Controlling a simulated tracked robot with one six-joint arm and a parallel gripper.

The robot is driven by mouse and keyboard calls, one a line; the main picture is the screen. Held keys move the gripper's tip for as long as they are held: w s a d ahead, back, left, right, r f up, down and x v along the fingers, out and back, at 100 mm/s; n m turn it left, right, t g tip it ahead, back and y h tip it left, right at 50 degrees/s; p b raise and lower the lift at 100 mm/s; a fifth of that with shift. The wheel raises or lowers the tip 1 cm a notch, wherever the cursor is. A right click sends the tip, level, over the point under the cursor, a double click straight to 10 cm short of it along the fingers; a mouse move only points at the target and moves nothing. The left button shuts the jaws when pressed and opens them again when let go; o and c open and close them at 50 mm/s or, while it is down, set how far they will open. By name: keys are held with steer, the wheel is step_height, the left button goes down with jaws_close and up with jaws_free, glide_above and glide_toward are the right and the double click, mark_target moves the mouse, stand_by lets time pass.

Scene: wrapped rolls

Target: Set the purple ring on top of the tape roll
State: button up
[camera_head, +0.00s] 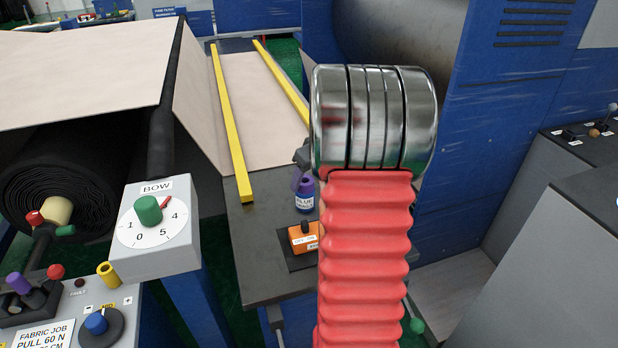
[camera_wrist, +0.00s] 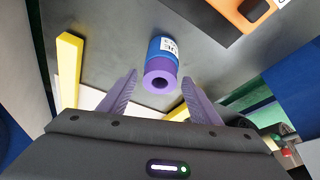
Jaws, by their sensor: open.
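The purple ring (camera_wrist: 162,66) shows in the wrist view with its open hole toward my camera. It sits at the top end of a blue roll with a white label (camera_wrist: 157,49), which I take as the tape roll. The two look lined up and touching. In the head view the blue roll (camera_head: 304,204) stands upright on the dark table, with the ring (camera_head: 307,184) on its upper end, partly hidden by my arm. My gripper (camera_wrist: 160,75) is open, its purple fingers apart on either side of the ring, with gaps showing.
An orange block with a label (camera_head: 303,238) lies on a dark pad just in front of the roll. A yellow rail (camera_head: 230,120) ends at the table's back left. A grey BOW dial box (camera_head: 155,229) stands to the left. Bare table lies left of the roll.

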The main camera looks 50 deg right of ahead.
steer(key=shift+r, duration=0.15)
steer(key=v, duration=1.3)
steer(key=shift+w+a, duration=0.1)
steer(key=shift+w, duration=0.1)
stand_by(0.3)
